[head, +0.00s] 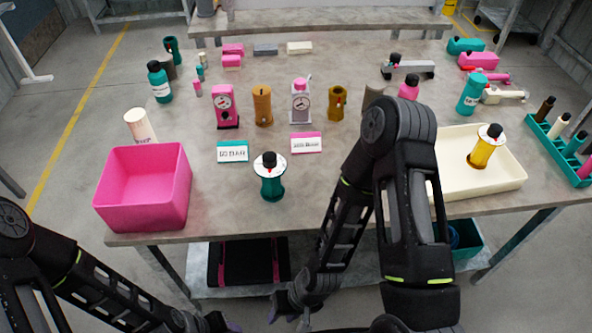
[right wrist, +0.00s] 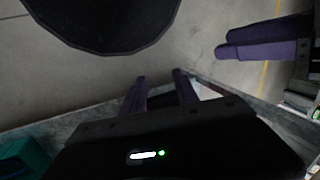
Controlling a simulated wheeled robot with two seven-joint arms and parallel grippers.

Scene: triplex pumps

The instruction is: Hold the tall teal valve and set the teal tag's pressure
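A teal valve (head: 271,185) with a white dial and dark knob on top stands upright near the table's front middle. A teal-edged tag (head: 233,151) lies behind it to the left; its print is too small to read surely. My right gripper (head: 288,314) is low in front of the table edge, apart from the valve. In the right wrist view its two purple fingers (right wrist: 160,92) are spread with nothing between them. My left gripper (head: 222,323) is at the bottom edge, partly cut off, and I cannot tell its opening.
A pink bin (head: 145,203) stands at the front left. A pink-edged tag (head: 306,143) and gauge bodies stand behind the valve. A cream tray (head: 455,185) with a yellow valve (head: 485,149) is at right, beside a teal rack (head: 548,137). The table around the teal valve is clear.

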